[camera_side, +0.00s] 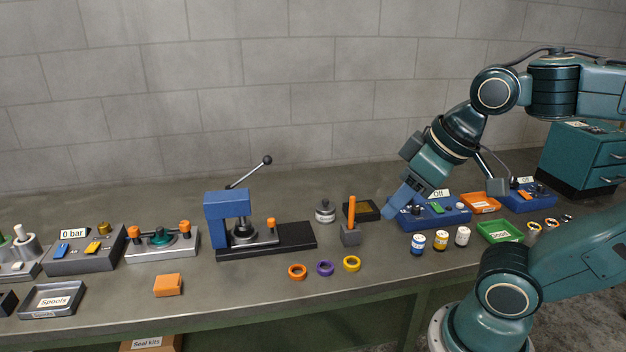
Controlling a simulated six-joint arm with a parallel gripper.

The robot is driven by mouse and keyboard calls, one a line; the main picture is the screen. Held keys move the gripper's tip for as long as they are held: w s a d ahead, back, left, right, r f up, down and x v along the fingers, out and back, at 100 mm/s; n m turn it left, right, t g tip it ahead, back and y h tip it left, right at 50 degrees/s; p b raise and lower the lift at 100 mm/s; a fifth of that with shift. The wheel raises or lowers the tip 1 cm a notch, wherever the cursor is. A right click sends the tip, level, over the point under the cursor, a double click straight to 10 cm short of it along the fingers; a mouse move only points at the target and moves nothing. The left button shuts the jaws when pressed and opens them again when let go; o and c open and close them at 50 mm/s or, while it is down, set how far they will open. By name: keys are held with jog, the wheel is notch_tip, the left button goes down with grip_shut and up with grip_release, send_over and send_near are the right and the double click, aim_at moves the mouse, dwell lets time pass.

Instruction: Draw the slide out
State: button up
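A blue press (227,206) with a raised lever stands on a black base (295,236) in the middle of the bench. A grey metal piece with an orange knob (271,223) sits in it, beneath the blue head; I cannot tell for sure whether this is the slide. My gripper (393,208) points down and left, well to the right of the press. Its blue fingers are at the left end of a blue unit (432,217) labelled "Off". I cannot tell whether they touch it or how far apart they are.
Between press and gripper stand a grey block with an orange handle (351,211), a round metal part (325,212) and a black tray (368,210). Coloured rings (325,268) and small jars (440,241) lie in front. The left holds fixtures and a "Spools" tray (53,313).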

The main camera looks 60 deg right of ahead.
jog(key=shift+o, duration=0.7)
jog(key=w+d+r+n+g, duration=0.2)
jog(key=w+r, duration=0.2)
jog(key=w, duration=0.6)
jog(key=n+g, duration=0.4)
send_over(271, 220)
notch_tip(271, 220, down, 14)
jog(key=shift+r, duration=0.25)
jog(key=shift+f, duration=0.1)
notch_tip(271, 220, down, 14)
jog(key=shift+r, duration=0.15)
